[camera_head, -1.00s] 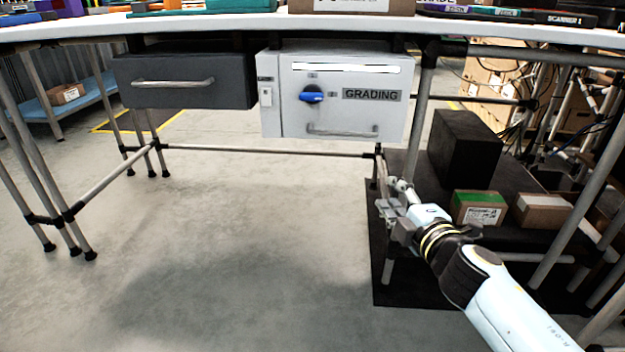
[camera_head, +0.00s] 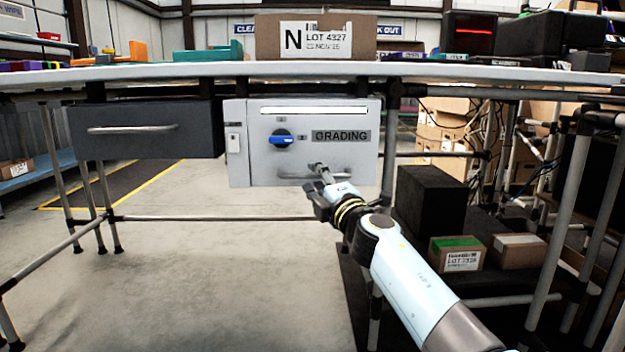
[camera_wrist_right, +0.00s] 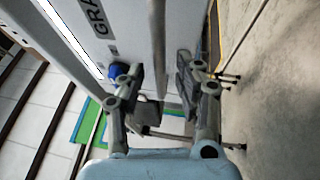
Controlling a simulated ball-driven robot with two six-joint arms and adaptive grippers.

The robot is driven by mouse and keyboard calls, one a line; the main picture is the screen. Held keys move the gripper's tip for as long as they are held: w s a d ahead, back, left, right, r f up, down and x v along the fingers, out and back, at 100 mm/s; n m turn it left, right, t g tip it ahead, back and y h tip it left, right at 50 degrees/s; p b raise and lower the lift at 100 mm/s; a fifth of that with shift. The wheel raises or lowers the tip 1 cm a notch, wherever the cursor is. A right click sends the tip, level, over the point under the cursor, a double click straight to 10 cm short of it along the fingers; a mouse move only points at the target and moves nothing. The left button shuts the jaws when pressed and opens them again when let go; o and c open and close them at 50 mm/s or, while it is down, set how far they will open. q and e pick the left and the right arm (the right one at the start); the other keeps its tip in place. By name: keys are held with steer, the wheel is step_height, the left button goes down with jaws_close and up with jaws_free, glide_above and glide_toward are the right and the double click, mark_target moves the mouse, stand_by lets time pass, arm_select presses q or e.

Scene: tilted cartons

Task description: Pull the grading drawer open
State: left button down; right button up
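The grading drawer (camera_head: 255,165) is a light grey front under the tabletop, with a "GRADING" label, a blue knob (camera_head: 281,137) and a bar handle (camera_head: 292,177) low down. It looks shut. My right gripper (camera_head: 319,172) is at the handle's right part, partly covering it. In the right wrist view the gripper (camera_wrist_right: 162,85) has its fingers apart, with a grey bar, seemingly the handle (camera_wrist_right: 157,40), running between them. I cannot tell whether they touch it. The blue knob (camera_wrist_right: 118,71) shows beside one finger. My left gripper is out of view.
A dark drawer (camera_head: 150,135) with its own handle hangs to the left. The white tabletop (camera_head: 200,72) carries a carton (camera_head: 310,38). Right of the arm stand a black box (camera_head: 430,205), small cartons (camera_head: 457,253) and frame posts. The floor below the drawer is clear.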

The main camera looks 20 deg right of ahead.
steer(key=shift+x, duration=0.95)
steer(key=shift+c, duration=0.3)
jaws_close()
